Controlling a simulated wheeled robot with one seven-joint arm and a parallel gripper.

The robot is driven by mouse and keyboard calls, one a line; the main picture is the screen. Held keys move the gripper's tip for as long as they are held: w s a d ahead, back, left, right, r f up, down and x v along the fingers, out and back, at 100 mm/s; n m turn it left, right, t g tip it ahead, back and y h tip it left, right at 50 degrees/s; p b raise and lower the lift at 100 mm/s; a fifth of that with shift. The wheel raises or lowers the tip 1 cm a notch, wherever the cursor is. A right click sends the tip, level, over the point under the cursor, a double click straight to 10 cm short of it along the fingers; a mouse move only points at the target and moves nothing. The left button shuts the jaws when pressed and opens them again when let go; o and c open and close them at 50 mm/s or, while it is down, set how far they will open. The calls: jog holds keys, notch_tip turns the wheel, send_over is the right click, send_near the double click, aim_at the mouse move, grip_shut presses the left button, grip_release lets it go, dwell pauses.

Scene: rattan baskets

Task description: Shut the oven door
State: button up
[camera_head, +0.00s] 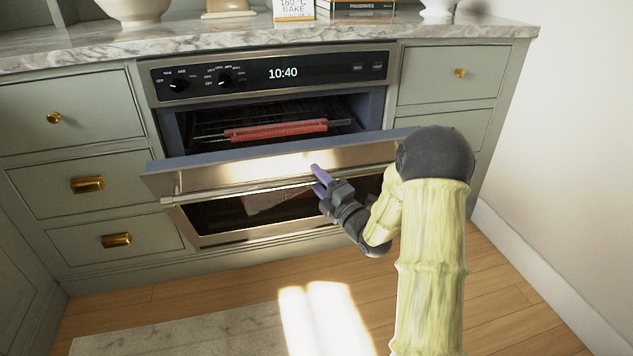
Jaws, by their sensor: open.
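The oven (270,82) is built into the green cabinet under the marble counter. Its door (240,174) is partly open, tilted outward at the top, with a horizontal bar handle (225,191) across the front. Inside the dark cavity a rack with a red-edged strip (275,131) shows above the door's top edge. My gripper (319,176) has purple fingertips and is open, in front of the door's right half near the handle. Whether the fingertips touch the door or handle cannot be told. My arm hides the right end of the door.
Drawers with brass pulls (87,184) flank the oven on the left, and another drawer (450,73) is on the right. A bowl (134,10) and a sign (293,9) stand on the counter. A rug (190,335) lies on the wooden floor, which is clear in front.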

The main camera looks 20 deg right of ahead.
jog(key=shift+w+a+r, duration=0.15)
jog(key=shift+w+a, duration=0.05)
jog(key=shift+w, duration=0.25)
jog(key=shift+c, duration=0.4)
